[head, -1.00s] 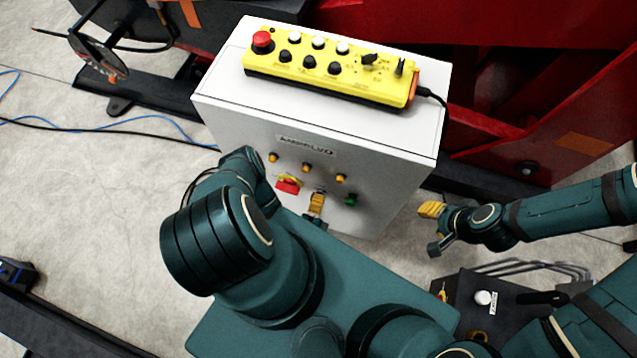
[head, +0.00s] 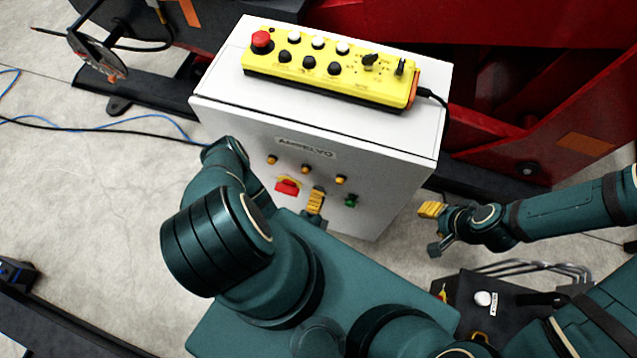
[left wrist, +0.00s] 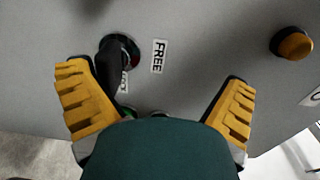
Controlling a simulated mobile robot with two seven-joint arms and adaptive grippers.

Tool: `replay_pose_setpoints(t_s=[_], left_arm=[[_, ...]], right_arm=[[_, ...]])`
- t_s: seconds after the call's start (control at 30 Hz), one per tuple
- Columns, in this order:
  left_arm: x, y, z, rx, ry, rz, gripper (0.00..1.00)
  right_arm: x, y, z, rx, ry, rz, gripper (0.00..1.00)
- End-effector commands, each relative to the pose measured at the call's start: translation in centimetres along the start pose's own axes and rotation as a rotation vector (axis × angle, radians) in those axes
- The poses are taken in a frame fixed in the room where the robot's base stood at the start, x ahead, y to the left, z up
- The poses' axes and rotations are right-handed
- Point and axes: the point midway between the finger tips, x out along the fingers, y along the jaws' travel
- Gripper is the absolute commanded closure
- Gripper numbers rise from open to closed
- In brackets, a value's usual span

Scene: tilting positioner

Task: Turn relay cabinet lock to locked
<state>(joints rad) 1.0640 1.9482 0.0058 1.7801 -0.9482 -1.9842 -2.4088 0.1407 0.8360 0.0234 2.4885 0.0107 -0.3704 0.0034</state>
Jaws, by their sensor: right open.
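The relay cabinet (head: 225,130) is a white box with a labelled front. In the left wrist view a black knob (left wrist: 112,62) sits on a round base on the grey panel, beside a label reading FREE (left wrist: 159,56). A second label below the knob is partly covered and hard to read. My left gripper (left wrist: 155,78) is open, with nothing between its yellow fingers; the knob is just inside the left finger, and I cannot tell if they touch. In the head view a yellow finger of it (head: 315,201) hides part of the cabinet front. My right gripper (head: 434,229) is open and empty, right of the cabinet.
A yellow control pendant (head: 330,75) lies on the cabinet top. A red switch (head: 287,187), a green button (head: 351,200) and orange lamps are on the front. A dark box (head: 480,300) stands lower right. Red machine structure (head: 540,90) is behind.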

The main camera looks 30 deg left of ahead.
Motion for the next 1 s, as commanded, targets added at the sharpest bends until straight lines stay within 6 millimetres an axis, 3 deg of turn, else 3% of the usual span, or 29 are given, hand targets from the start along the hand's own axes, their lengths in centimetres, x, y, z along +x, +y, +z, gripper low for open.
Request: replay_pose_setpoints(t_s=[0.03, 0.17, 0.2, 0.23, 1.0], left_arm=[[0.5, -2.4, 0.3, -0.014, -0.017, -0.045, 0.30], [0.6, -4.3, 0.3, -0.013, -0.015, -0.050, 0.31], [0.6, -4.7, 0.3, -0.012, -0.015, -0.049, 0.51], [0.6, -5.0, 0.3, -0.012, -0.015, -0.048, 0.58], [0.3, -5.5, 0.2, -0.010, -0.011, -0.039, 0.58]], right_arm=[[-0.2, -0.1, 0.0, 0.000, 0.000, 0.000, 0.53], [-0.3, -0.1, 0.0, 0.000, 0.000, 0.000, 0.53], [-0.3, -0.1, 0.0, 0.000, 0.000, 0.000, 0.53], [-0.3, -0.1, 0.0, 0.000, 0.000, 0.000, 0.53], [-0.2, -0.1, 0.0, 0.000, 0.000, 0.000, 0.53]])
